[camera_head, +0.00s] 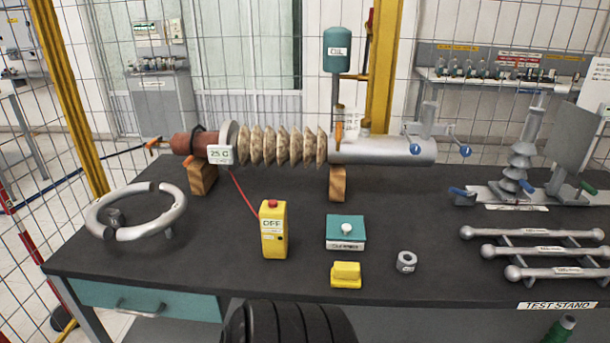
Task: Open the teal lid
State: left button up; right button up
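A small box with a teal lid (346,226) sits on the dark workbench, right of centre towards the front. The lid has a round white knob (347,229) in its middle. It lies flat on the box and looks closed. A white label with print too small to read is on the box's front. Neither of my grippers shows in the head view, and nothing touches the lid.
The workbench (200,270) holds a yellow OFF box (274,229) left of the lid, a yellow block (346,275) in front, and a metal nut (406,261) to the right. A ribbed bushing (280,145) lies behind. A metal ring (135,211) is at left.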

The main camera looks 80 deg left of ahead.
aim_at(346, 227)
jog(key=u, duration=1.9)
jog(key=i+l+u, duration=0.1)
jog(key=u, duration=0.25)
